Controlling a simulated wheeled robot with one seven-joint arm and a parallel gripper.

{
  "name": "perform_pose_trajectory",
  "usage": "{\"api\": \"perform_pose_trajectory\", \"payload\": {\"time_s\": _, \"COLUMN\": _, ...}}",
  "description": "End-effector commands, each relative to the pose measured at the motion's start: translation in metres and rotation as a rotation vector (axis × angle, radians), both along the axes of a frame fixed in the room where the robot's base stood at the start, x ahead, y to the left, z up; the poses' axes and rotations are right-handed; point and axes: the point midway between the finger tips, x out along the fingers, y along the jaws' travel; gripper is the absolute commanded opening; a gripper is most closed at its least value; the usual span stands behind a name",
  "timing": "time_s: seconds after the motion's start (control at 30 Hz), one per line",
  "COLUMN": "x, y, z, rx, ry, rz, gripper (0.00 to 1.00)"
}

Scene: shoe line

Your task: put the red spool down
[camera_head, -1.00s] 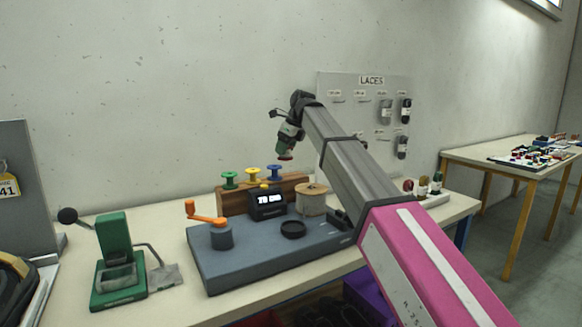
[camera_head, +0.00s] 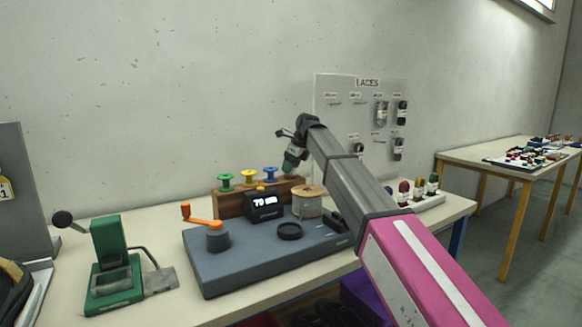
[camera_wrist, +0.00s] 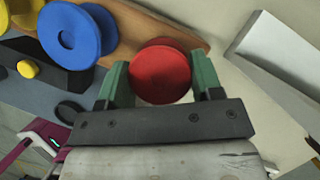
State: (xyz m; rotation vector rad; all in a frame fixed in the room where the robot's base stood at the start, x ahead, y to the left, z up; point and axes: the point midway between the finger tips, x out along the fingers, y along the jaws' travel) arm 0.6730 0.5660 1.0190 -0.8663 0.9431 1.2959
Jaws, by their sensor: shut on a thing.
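The red spool (camera_wrist: 160,73) sits between the two green fingers of my gripper (camera_wrist: 160,84) in the wrist view, which are shut on it. In the head view my gripper (camera_head: 293,162) points down at the right end of the wooden rack (camera_head: 232,204), and only a little red of the spool shows under it. Green (camera_head: 225,181), yellow (camera_head: 249,177) and blue (camera_head: 270,174) spools stand on the rack left of my gripper. The blue spool (camera_wrist: 77,33) is close by in the wrist view. I cannot tell whether the red spool touches the rack.
A display box (camera_head: 264,204), a tan thread spool (camera_head: 307,202) and an orange crank (camera_head: 203,215) are on the grey machine base (camera_head: 238,260) before the rack. A green press (camera_head: 112,262) stands left. A laces board (camera_head: 344,100) stands behind my arm.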

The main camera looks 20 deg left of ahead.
Motion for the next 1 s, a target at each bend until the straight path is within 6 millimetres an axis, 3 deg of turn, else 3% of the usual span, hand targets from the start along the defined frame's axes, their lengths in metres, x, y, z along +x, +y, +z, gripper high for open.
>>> {"api": "perform_pose_trajectory", "payload": {"time_s": 0.17, "x": 0.0, "y": 0.0, "z": -0.003, "rx": 0.0, "ry": 0.0, "rz": 0.0, "gripper": 0.29}}
{"api": "perform_pose_trajectory", "payload": {"time_s": 0.2, "x": 0.0, "y": 0.0, "z": -0.003, "rx": 0.0, "ry": 0.0, "rz": 0.0, "gripper": 0.7}}
{"api": "perform_pose_trajectory", "payload": {"time_s": 0.27, "x": 0.0, "y": 0.0, "z": -0.003, "rx": 0.0, "ry": 0.0, "rz": 0.0, "gripper": 0.85}}
{"api": "perform_pose_trajectory", "payload": {"time_s": 0.67, "x": 0.0, "y": -0.002, "z": 0.005, "rx": 0.0, "ry": 0.0, "rz": 0.0, "gripper": 0.85}}
{"api": "perform_pose_trajectory", "payload": {"time_s": 1.0, "x": -0.002, "y": -0.025, "z": 0.062, "rx": 0.001, "ry": -0.001, "rz": 0.0, "gripper": 0.85}}
